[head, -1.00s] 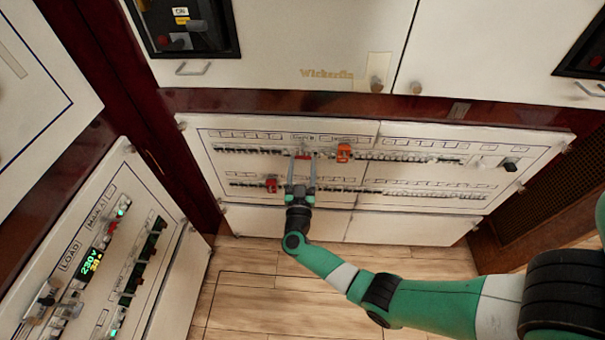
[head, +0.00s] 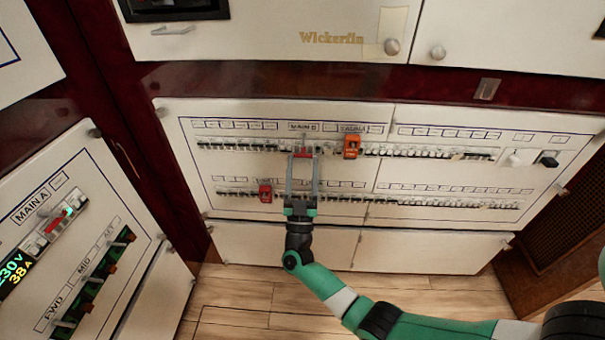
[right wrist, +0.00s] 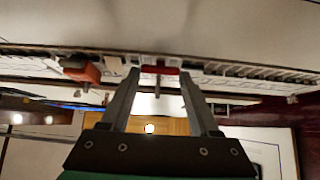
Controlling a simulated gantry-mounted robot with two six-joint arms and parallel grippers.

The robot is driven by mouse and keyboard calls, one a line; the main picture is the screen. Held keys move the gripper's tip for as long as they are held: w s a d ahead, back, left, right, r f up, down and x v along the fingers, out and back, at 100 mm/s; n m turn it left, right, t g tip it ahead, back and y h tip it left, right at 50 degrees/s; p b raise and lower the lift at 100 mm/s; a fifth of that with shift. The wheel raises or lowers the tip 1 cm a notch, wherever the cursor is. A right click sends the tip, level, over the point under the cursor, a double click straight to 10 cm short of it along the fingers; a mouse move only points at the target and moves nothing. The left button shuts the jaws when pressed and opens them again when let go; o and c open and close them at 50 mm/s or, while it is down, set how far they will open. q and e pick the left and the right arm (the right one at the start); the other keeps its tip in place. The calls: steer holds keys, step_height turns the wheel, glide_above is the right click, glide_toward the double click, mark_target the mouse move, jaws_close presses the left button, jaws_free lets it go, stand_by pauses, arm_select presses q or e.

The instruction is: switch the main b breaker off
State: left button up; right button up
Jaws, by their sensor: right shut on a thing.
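The main b breaker (head: 302,153) is a red-handled switch in the upper breaker row, under the "MAIN B" label (head: 303,127). My right gripper (head: 303,160) reaches up from below, with its long fingertips at either side of the red handle. In the right wrist view the red handle (right wrist: 160,70) sits between the two fingertips, and the gripper is shut on it. The fingers partly hide the breaker's lower part, and I cannot tell its on or off position. My left gripper is not in view.
An orange block (head: 352,146) sits on the upper row just right of the gripper. A red block (head: 265,192) is on the lower row to its left. Small breakers line both rows. A side panel (head: 62,290) labelled "MAIN A" stands at the left. The floor below is clear.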

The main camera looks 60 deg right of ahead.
steer(key=o, duration=1.4)
steer(key=shift+c, duration=0.2)
steer(key=v, duration=1.1)
steer(key=shift+f, duration=0.25)
steer(key=shift+a, duration=0.15)
